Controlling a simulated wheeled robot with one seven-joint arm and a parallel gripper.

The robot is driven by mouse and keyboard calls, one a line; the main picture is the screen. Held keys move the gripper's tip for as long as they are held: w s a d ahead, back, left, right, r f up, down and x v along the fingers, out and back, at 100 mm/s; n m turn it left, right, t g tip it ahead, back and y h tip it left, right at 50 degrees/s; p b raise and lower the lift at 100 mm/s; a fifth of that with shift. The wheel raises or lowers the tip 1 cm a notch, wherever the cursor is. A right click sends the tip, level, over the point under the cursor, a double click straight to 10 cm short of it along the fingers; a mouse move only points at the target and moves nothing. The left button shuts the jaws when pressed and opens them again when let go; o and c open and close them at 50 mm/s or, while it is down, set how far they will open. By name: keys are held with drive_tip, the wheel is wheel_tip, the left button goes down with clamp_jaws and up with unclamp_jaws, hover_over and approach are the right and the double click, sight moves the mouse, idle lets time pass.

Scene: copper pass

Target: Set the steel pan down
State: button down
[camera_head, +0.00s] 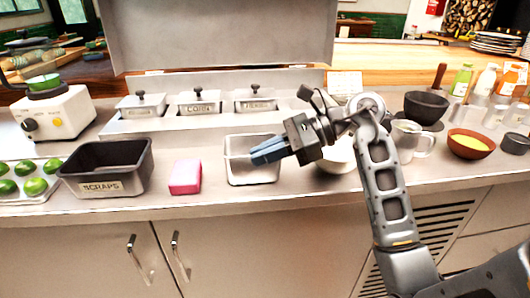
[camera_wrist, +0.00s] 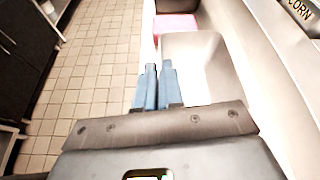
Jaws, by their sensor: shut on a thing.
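The steel pan (camera_head: 240,177) is a shallow, empty rectangular tray near the counter's front edge. It also shows in the wrist view (camera_wrist: 200,60), just right of the fingers. My gripper (camera_head: 256,154) has blue fingers and reaches in from the right, covering part of the pan. In the wrist view my gripper (camera_wrist: 157,72) has its fingers close together at the pan's left side wall, shut on it. The pan looks level. I cannot tell whether its base touches the counter.
A pink block (camera_head: 185,177) lies left of the pan, and a black scraps bin (camera_head: 106,168) stands beyond it. Lidded containers (camera_head: 200,103) line the back. A white bowl (camera_head: 338,158) is close on the right, partly behind my arm. The counter's front edge (camera_head: 215,207) is near.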

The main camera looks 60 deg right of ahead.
drive_tip(key=shift+f, duration=0.2)
drive_tip(key=c, duration=1.3)
unclamp_jaws()
drive_tip(key=shift+r, duration=0.1)
drive_tip(key=shift+o, duration=0.2)
drive_tip(key=shift+r, duration=0.25)
drive_tip(key=b+v, duration=0.2)
drive_tip(key=v, duration=1)
drive_tip(key=shift+s, duration=0.1)
